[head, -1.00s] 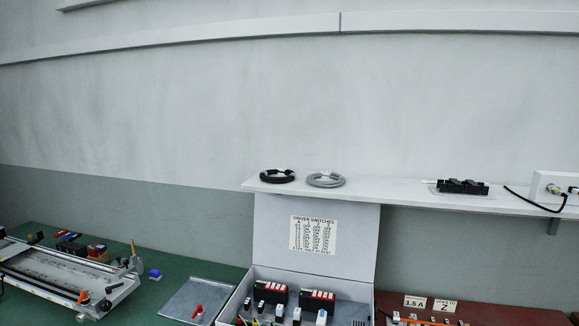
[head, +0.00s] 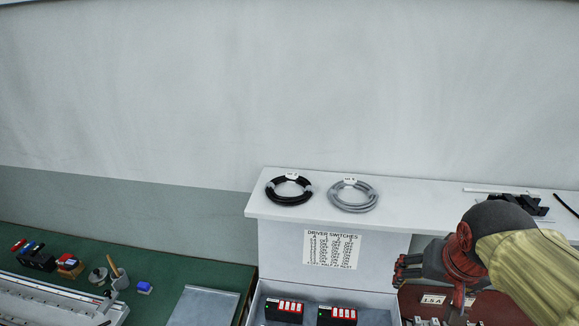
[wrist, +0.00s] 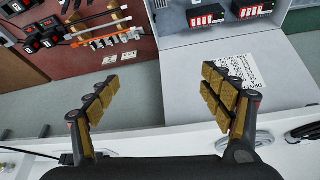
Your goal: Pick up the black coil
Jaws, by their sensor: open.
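The black coil (head: 289,201) lies flat near the left end of the white shelf, with a white tag on its far side. My gripper (head: 402,268) is to the right of it and nearer to the camera, in front of the shelf, well apart from the coil. In the wrist view my gripper (wrist: 158,80) has its fingers spread wide with nothing between them.
A grey coil (head: 352,207) lies just right of the black one. A black device (head: 530,206) sits farther right on the shelf (head: 420,190). Below are an open box with red-and-black drivers (head: 283,311) and a red-brown panel (wrist: 140,50). The shelf between grey coil and device is clear.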

